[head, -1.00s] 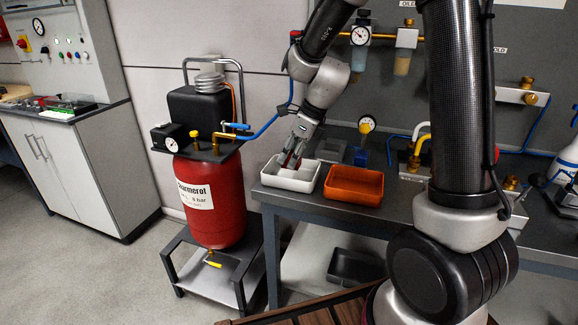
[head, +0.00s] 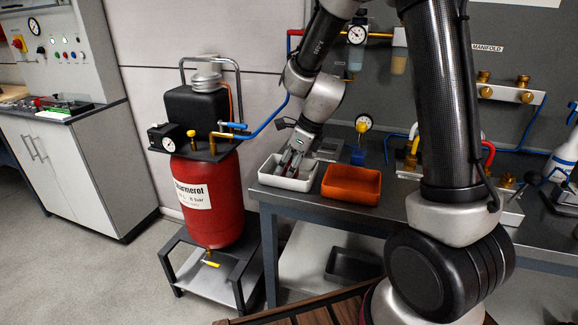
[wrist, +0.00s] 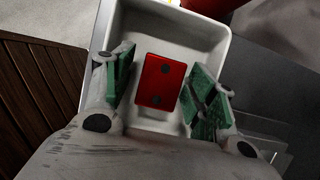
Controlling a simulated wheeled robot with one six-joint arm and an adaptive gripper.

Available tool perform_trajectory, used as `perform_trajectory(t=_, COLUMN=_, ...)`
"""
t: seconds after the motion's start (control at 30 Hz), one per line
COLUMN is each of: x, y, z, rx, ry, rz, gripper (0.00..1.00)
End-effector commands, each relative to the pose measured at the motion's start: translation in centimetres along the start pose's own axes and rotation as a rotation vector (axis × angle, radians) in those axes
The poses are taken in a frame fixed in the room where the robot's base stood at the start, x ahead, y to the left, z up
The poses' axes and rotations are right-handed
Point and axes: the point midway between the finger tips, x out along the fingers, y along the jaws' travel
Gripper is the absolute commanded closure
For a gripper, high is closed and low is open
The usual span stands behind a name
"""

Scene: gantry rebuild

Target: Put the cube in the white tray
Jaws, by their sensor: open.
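The white tray (head: 286,179) stands at the left end of the workbench, and its walls also show in the wrist view (wrist: 222,50). In the wrist view a red cube (wrist: 158,82) with dark round spots lies inside the tray's outline, between my fingers. My gripper (head: 290,165) reaches down into the tray. In the wrist view its two green-padded fingers (wrist: 163,88) are spread, with a gap on both sides of the cube. I cannot tell exactly how far the cube is from the tray floor.
An orange tray (head: 351,184) stands just right of the white tray. A red pressure tank (head: 212,215) stands on a low stand left of the bench. A gauge (head: 363,123) and a blue cup (head: 358,156) are behind the trays. A dark bin (head: 353,266) sits on the shelf below.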

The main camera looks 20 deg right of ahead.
Motion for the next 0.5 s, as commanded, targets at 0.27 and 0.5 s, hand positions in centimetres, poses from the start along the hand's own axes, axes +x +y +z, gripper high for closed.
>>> perform_trajectory(t=0.27, x=-2.4, y=-0.1, z=0.2, rx=-0.001, ry=-0.003, rz=-0.003, gripper=0.43)
perform_trajectory(t=0.5, x=-7.9, y=-0.1, z=0.2, rx=0.0, ry=-0.003, rz=-0.004, gripper=0.43)
